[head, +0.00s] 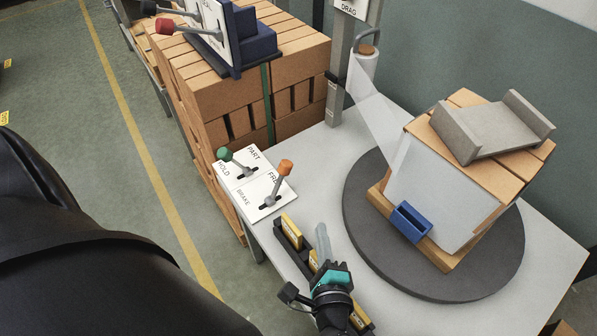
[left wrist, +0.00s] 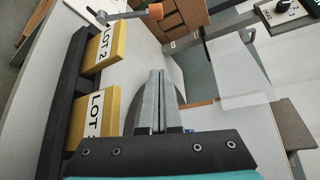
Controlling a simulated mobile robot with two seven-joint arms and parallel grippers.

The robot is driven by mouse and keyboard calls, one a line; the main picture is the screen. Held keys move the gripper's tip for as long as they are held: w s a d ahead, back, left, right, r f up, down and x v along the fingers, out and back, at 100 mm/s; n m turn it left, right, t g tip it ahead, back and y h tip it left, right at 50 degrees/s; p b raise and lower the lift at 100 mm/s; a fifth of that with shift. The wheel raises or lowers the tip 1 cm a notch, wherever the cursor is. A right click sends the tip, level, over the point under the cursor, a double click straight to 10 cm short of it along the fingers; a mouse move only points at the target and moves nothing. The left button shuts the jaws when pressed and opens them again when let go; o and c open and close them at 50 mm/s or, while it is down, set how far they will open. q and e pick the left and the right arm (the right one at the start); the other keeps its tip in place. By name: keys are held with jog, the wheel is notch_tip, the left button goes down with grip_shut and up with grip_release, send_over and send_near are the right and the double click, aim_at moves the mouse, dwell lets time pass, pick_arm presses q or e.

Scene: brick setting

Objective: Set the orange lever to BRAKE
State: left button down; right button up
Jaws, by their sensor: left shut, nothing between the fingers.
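The orange lever (head: 286,167) stands on a white panel (head: 250,205) at the table's near left corner. Its knob leans up and right, over the FREE label, away from the BRAKE label. Beside it on the same panel is a green lever (head: 226,155) near HOLD. My left gripper (head: 322,232) is shut and empty, in front of the panel and to its right, apart from the lever. In the left wrist view the orange knob (left wrist: 156,11) shows at the top, beyond my closed fingertips (left wrist: 158,75). My right gripper is not in view.
A dark rack (head: 285,238) with yellow LOT blocks (left wrist: 103,48) runs along the table edge beside my left gripper. A dark turntable (head: 355,215) carries a partly wrapped brick stack. A post (head: 340,75) stands behind. More bricks (head: 215,100) with another lever panel are at the back left.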

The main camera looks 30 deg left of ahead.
aim_at(280, 181)
pick_arm(q)
jog(key=b+x, duration=0.6)
jog(key=x, duration=1.4)
jog(key=shift+s+a+r+p, duration=0.45)
jog(key=shift+s+a+p, duration=0.05)
jog(key=shift+s+p, duration=0.2)
jog(key=shift+s+a+r+p, duration=0.4)
jog(key=shift+s+a+p, duration=0.15)
jog(key=shift+s+p, duration=0.15)
jog(key=shift+s+a+r, duration=0.15)
jog(key=shift+s+r, duration=0.1)
jog(key=shift+s, duration=0.05)
